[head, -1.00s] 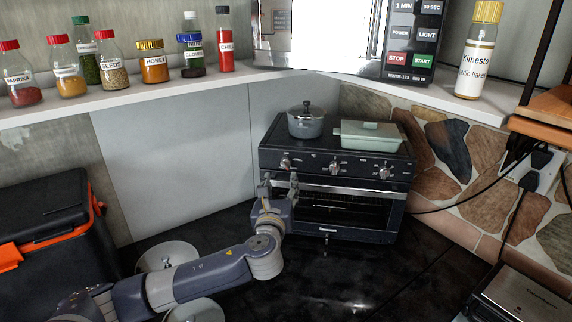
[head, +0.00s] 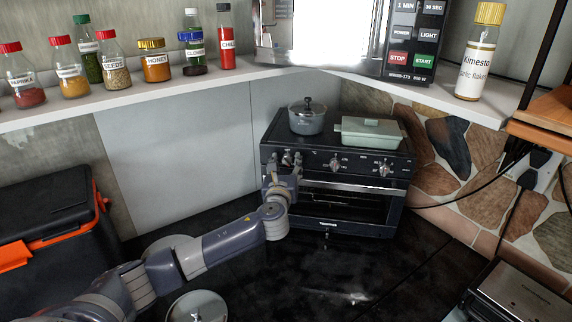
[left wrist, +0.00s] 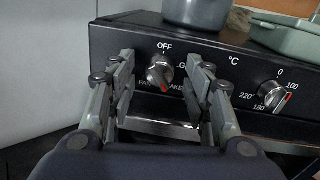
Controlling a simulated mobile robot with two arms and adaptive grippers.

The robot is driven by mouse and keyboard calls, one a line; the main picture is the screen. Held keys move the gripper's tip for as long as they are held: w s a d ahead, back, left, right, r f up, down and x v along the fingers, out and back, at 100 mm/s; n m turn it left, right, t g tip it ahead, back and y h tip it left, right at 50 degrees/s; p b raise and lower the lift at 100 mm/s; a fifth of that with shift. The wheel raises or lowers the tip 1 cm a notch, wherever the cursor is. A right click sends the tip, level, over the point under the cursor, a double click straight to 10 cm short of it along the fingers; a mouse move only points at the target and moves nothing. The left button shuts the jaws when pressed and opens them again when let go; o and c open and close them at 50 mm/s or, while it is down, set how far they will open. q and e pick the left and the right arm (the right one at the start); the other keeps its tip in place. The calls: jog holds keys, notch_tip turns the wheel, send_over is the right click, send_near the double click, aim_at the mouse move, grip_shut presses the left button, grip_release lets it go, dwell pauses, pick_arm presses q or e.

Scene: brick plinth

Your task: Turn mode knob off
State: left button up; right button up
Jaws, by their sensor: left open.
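The mode knob (left wrist: 160,72) is a round silver knob on the black front panel of the toaster oven (head: 340,215), under an OFF mark in the left wrist view. Its red pointer faces down, slightly right, near the partly covered lower label ending in "AKE". In the head view the knob (head: 287,158) is the leftmost one. My left gripper (left wrist: 160,64) is open, with one finger on each side of the knob; I cannot tell whether they touch it. In the head view the left gripper (head: 284,167) is at the panel's left end. My right gripper is out of view.
A temperature knob (left wrist: 273,96) is right of my gripper. A lidded grey pot (head: 307,120) and a pale green dish (head: 371,132) stand on the oven. A shelf (head: 190,83) with jars and a microwave (head: 350,38) is above. The dark counter before the oven is mostly clear.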

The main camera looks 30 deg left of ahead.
pick_arm(q)
jog(key=c, duration=1.1)
